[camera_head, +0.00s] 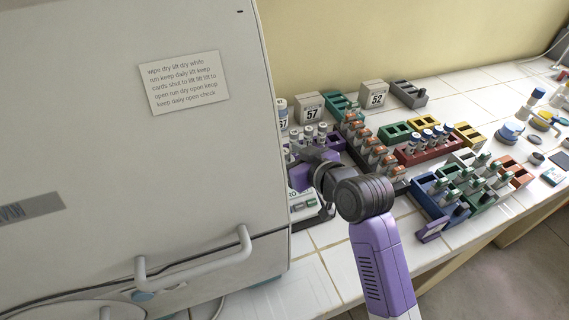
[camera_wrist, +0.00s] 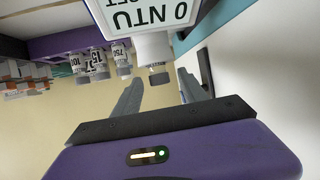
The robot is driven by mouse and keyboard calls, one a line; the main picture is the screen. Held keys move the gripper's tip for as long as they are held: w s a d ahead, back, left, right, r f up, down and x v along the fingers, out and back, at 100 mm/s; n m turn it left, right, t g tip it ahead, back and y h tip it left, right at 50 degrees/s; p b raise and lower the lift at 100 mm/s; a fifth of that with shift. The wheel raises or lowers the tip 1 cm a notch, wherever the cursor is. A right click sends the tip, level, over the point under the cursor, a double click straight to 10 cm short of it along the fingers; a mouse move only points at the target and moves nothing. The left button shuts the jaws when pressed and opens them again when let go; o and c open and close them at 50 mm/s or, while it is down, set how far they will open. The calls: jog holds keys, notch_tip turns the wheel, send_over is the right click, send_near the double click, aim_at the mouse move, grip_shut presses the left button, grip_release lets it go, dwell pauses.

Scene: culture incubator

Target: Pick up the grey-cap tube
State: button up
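In the wrist view, which is upside down, a small vial with a dark grey cap (camera_wrist: 158,76) shows beside a white sign reading "0 NTU" (camera_wrist: 130,14). My gripper (camera_wrist: 160,84) is open, with one finger to each side of the cap in the picture. The fingers do not visibly touch it, and the depth between them is unclear. In the head view, my gripper (camera_head: 301,176) is beside the incubator, in front of a purple rack of vials (camera_head: 318,136). I cannot make out the grey-cap tube there; my arm hides part of that area.
The incubator (camera_head: 120,200) with its handle (camera_head: 195,262) stands close on the left. Labelled vials (camera_wrist: 98,66) stand near the grey-cap one. A dark red rack (camera_head: 428,152) and blue rack (camera_head: 432,197) fill the bench to the right. Bare tile (camera_head: 318,262) lies at the front.

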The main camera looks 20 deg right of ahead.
grip_shut()
